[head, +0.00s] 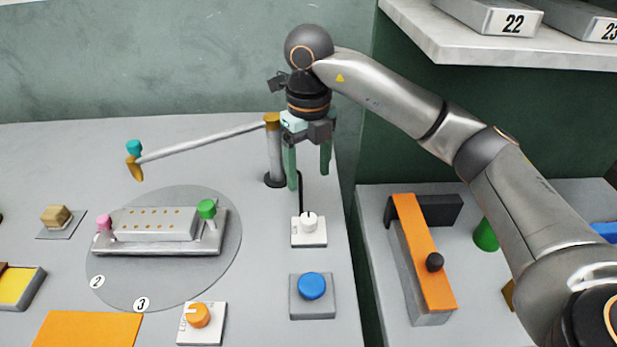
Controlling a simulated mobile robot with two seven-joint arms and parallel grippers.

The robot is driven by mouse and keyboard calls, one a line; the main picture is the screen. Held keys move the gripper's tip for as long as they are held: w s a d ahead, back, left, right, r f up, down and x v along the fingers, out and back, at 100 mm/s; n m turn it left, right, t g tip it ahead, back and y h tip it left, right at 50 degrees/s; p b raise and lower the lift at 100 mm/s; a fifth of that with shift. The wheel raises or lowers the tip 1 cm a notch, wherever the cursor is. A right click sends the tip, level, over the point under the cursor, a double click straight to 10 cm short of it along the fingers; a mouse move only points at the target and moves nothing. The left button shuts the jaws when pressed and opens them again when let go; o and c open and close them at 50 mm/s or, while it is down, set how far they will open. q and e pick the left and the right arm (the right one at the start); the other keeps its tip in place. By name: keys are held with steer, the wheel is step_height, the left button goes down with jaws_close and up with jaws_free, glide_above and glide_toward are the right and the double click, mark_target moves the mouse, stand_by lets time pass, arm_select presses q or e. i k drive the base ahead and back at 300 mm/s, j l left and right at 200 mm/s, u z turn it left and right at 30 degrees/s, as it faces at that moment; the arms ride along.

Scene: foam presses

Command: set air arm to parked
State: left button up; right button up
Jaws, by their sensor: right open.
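The air arm (205,143) is a thin grey bar on an upright post (274,155) with a brass-coloured cap. The bar reaches left from the post over the back of the round plate. Its free end carries a teal knob (134,147) and a brass nozzle (135,169). My left gripper is out of view.
A round plate (225,245) bears a metal mould with pink and green knobs. A blue button (312,286) and an orange dial (199,315) stand in front. Right across a gap, a table (375,215) holds an orange-topped press. A shelf (430,35) juts out above.

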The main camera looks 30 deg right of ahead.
mark_target(271, 121)
steer(key=k, duration=1)
